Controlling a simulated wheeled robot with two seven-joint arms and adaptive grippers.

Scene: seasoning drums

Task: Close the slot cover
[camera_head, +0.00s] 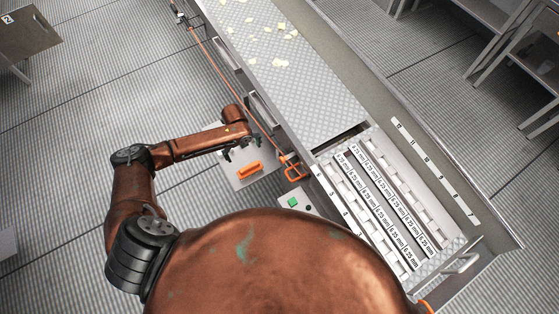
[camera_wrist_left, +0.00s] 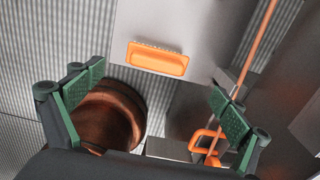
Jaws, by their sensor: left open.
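A pale grey flat panel (camera_head: 236,178) with an orange handle (camera_head: 250,170) juts from the left side of the conveyor, and looks like the slot cover. In the left wrist view the panel (camera_wrist_left: 205,30) and its orange handle (camera_wrist_left: 158,59) lie ahead of the fingers. My left gripper (camera_head: 243,149) is open and empty, close to the handle and apart from it. Its green-padded fingers (camera_wrist_left: 158,95) stand wide in the left wrist view, with the handle beyond the gap between them. I cannot tell how far the cover is open. My right gripper is out of view.
An orange bracket (camera_head: 294,168) and an orange cable (camera_head: 225,80) run along the conveyor's side. A box with a green button (camera_head: 293,202) stands nearby. The conveyor (camera_head: 310,85) carries pale chips, and its near end has rows of labelled slots (camera_head: 385,195).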

